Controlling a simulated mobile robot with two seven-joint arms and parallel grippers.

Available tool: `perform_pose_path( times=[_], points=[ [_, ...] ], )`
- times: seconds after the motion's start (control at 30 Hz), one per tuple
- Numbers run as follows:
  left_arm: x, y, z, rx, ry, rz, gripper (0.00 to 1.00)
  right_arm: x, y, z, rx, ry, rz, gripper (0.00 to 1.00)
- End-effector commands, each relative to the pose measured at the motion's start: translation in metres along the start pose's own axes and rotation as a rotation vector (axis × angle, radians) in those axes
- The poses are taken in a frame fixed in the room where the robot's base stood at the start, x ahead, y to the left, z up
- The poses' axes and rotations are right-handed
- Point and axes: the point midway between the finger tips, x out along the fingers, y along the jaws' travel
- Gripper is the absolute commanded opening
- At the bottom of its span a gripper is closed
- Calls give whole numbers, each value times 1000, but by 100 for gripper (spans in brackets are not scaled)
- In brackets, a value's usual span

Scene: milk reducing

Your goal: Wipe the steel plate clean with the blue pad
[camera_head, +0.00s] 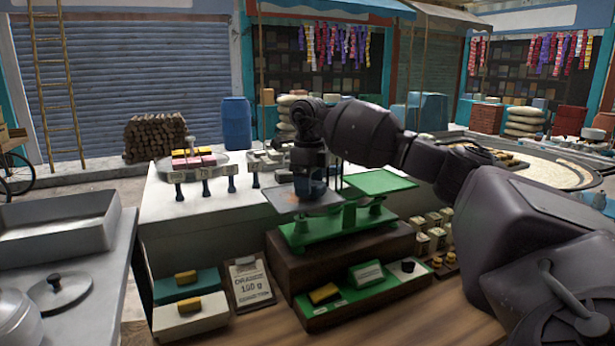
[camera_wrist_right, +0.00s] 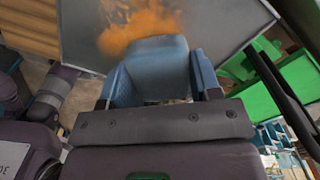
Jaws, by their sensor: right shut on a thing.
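The steel plate (camera_head: 277,203) is the left pan of a green balance scale (camera_head: 343,232). It also shows in the right wrist view (camera_wrist_right: 80,38), with a powdery orange patch (camera_wrist_right: 140,22) on it. My right gripper (camera_head: 308,190) is over the plate and shut on the blue pad (camera_wrist_right: 158,68). The pad sits between the two fingers, its far edge close to the orange patch. The pad and gripper hide part of the plate, and I cannot tell whether the pad touches it. My left gripper is not in view.
The scale's green right pan (camera_head: 380,182) is close beside my right arm. The scale stands on a dark wooden block (camera_head: 350,255). A price card (camera_head: 249,281) and small boxes (camera_head: 190,315) stand at the front left. A metal tray (camera_head: 60,222) is further left.

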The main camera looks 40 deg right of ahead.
Motion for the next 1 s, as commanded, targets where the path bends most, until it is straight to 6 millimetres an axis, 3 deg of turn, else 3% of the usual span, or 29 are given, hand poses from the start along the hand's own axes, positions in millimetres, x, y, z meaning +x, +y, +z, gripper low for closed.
perform_pose_path(
  times=[0.43,0.7,1.0],
  points=[
    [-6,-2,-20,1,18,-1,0,-1,13,-17,-2,7,1,20],
    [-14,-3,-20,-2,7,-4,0,-2,23,-29,-2,3,1,20],
    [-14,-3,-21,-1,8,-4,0,-1,29,-25,-1,0,1,20]
  ],
)
